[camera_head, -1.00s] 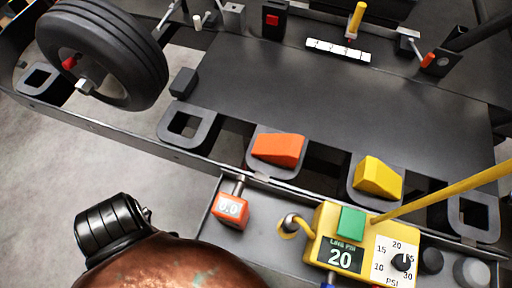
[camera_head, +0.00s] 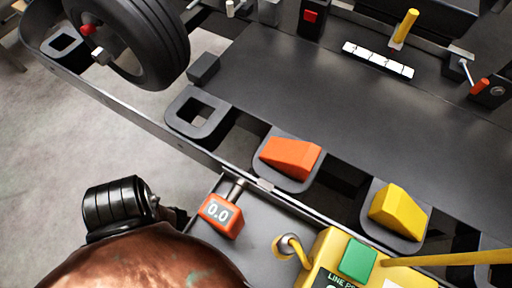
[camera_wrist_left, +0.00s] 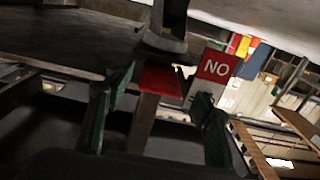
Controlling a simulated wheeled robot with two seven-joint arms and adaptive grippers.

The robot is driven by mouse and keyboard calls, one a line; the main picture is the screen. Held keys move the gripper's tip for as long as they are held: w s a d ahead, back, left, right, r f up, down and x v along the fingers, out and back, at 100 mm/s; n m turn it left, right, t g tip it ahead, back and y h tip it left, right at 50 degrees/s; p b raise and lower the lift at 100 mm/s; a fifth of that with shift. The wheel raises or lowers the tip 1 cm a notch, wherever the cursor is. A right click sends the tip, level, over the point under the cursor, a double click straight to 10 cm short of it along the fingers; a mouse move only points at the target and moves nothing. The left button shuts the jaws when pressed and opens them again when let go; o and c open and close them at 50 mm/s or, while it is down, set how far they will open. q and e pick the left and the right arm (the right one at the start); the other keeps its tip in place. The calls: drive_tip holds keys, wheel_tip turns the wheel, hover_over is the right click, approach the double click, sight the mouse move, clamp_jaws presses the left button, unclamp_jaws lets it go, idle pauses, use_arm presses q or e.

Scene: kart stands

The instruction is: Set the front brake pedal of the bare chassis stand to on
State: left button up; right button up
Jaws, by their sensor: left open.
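The chassis stand (camera_head: 240,65) is a dark flat frame in the head view. An orange wedge-shaped block (camera_head: 290,157) and a yellow one (camera_head: 398,210) sit along its near edge. I cannot tell which part is the front brake pedal. In the left wrist view, my left gripper (camera_wrist_left: 163,88) has its two green fingers apart. A red-topped post (camera_wrist_left: 160,80) shows between them; contact is not visible. In the head view, my left arm's black and copper links show at the lower left, and its fingers are not visible. My right gripper is not in view.
A black tyre (camera_head: 130,40) stands at the upper left. An orange gauge (camera_head: 221,215) reads 0.0, left of a yellow box with a green button (camera_head: 358,259). A red "NO" sign (camera_wrist_left: 217,67) shows in the wrist view. Grey floor is open at left.

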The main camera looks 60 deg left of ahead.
use_arm(q)
clamp_jaws()
idle(0.6)
